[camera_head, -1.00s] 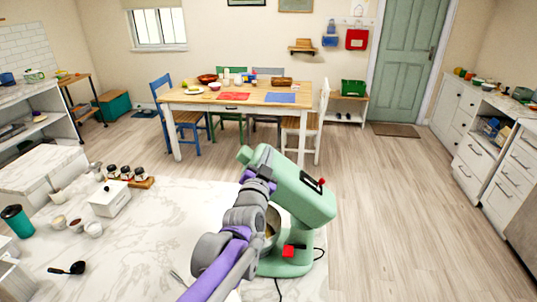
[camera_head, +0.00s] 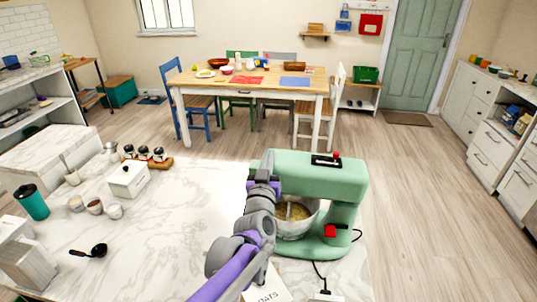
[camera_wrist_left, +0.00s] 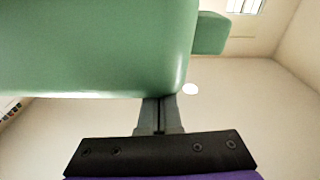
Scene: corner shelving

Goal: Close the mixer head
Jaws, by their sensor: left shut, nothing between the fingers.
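The green stand mixer (camera_head: 345,212) stands on the marble counter. Its head (camera_head: 315,172) lies about level over the metal bowl (camera_head: 297,217), which has yellowish contents. My left gripper (camera_head: 267,160) is at the left front end of the head, shut with nothing in it. In the left wrist view the shut fingers (camera_wrist_left: 160,114) are right by the green head (camera_wrist_left: 95,45), which fills the upper left. I cannot tell whether they touch it. The arm hides part of the head's front and the bowl's left side. My right gripper is not in view.
The counter's middle left is clear.

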